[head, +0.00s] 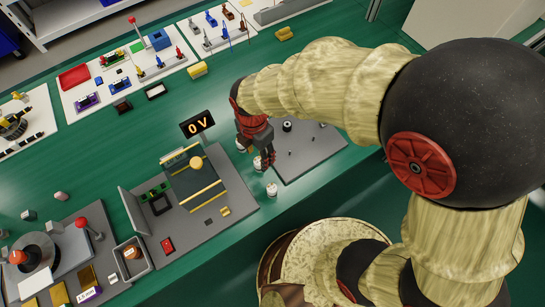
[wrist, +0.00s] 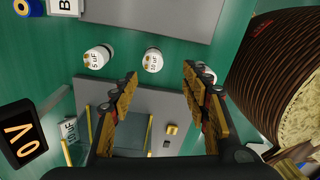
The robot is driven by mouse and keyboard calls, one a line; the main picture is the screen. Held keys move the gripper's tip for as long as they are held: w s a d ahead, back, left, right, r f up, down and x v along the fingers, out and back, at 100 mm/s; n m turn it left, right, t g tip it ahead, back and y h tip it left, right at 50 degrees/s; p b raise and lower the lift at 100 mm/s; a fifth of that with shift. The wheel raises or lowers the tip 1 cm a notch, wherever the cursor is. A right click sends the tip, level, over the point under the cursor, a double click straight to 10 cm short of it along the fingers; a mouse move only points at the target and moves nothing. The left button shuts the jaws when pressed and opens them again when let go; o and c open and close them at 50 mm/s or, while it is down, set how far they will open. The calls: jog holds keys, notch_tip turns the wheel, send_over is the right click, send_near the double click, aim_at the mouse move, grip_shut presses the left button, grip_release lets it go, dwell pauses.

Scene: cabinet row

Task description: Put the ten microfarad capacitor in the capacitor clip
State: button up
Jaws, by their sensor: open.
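The ten microfarad capacitor (wrist: 152,60) is a white cylinder marked 10 uF, standing on the green bench in the wrist view. In the head view it is partly hidden beside my fingers (head: 257,163). My gripper (wrist: 160,78) is open and empty, its fingertips on either side below the capacitor in the picture and not visibly touching it. The 5 uF capacitor (wrist: 97,57) stands to its left. A third capacitor (wrist: 209,76) is partly hidden behind the right finger; it shows whole in the head view (head: 272,189). I cannot tell for sure which brass part on the grey board (head: 240,206) is the clip.
The grey board carries yellow bars (head: 203,195), small brass blocks (head: 225,211) and a red switch (head: 168,245). A display reading 0 V (head: 198,124) stands behind it. Another grey plate (head: 318,148) lies right of my gripper.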

aim_at(259, 162)
jog(key=shift+w+r+n, duration=0.1)
jog(key=shift+w+n, duration=0.25)
jog(key=shift+n, duration=0.35)
jog(key=shift+a+n, duration=0.15)
jog(key=shift+n, duration=1.15)
jog(key=f+b, duration=0.1)
jog(key=f, duration=0.1)
jog(key=f+b, duration=0.1)
jog(key=f, duration=0.2)
jog(key=f+b, duration=0.2)
jog(key=f, duration=0.1)
jog(key=shift+w, duration=0.25)
jog(key=shift+r, duration=0.1)
jog(key=shift+c, duration=0.4)
jog(key=c, duration=1.1)
grip_shut()
